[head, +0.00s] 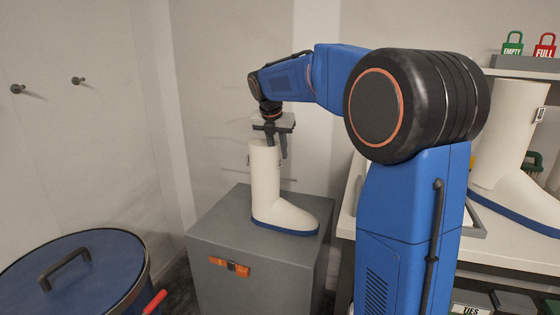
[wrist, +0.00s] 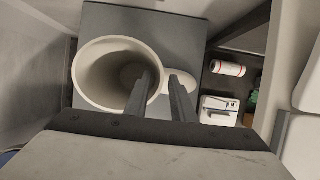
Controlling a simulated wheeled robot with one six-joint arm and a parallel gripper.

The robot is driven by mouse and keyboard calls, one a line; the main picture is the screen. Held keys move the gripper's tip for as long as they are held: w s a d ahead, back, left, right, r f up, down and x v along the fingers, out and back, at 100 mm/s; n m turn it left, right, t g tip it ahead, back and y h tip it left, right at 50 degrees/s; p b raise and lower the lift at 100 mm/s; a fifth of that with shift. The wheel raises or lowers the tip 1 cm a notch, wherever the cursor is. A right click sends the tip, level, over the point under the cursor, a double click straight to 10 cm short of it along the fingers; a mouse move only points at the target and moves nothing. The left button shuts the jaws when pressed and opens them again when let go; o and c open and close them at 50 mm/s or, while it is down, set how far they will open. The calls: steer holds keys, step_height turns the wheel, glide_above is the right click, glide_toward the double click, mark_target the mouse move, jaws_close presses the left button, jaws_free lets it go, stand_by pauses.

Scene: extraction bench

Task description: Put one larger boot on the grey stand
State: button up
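A white boot (head: 264,190) with a blue sole stands upright on the grey stand (head: 222,243), its toe pointing right in the head view. My gripper (head: 277,150) is over the top of its shaft, pointing down. In the wrist view, one finger of my gripper (wrist: 160,85) is inside the shaft opening and the other is outside, astride the boot's rim (wrist: 88,62). The gap between the fingers looks wider than the boot's wall, so the gripper looks open. Another white boot (head: 508,130) with a blue sole stands upright on the bench at the right.
The bench (head: 512,250) stands right of the stand, partly hidden by my arm. A blue lidded drum (head: 100,262) is at the lower left. A shelf (head: 528,72) with green and red tags is at the upper right. Wall hooks (head: 77,81) are at the left.

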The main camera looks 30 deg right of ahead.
steer(key=shift+v, duration=3)
steer(key=shift+s+r, duration=0.1)
steer(key=shift+r, duration=0.05)
steer(key=s+a+f+m+t+y, duration=0.1)
steer(key=s+a+f+m, duration=0.15)
steer(key=s+m, duration=0.55)
steer(key=s+a+f+m, duration=0.2)
steer(key=s+f+m, duration=0.25)
steer(key=s, duration=0.85)
steer(key=s+a+f+m+y, duration=0.1)
steer(key=s+a+f+m, duration=0.1)
steer(key=s+f+m, duration=0.5)
steer(key=s+a+f+m+y, duration=0.1)
steer(key=s+a+f+m, duration=0.1)
steer(key=s+f+m, duration=0.5)
steer(key=s, duration=0.5)
steer(key=shift+a+t, duration=0.2)
steer(key=shift+t, duration=0.1)
steer(key=shift+m, duration=0.25)
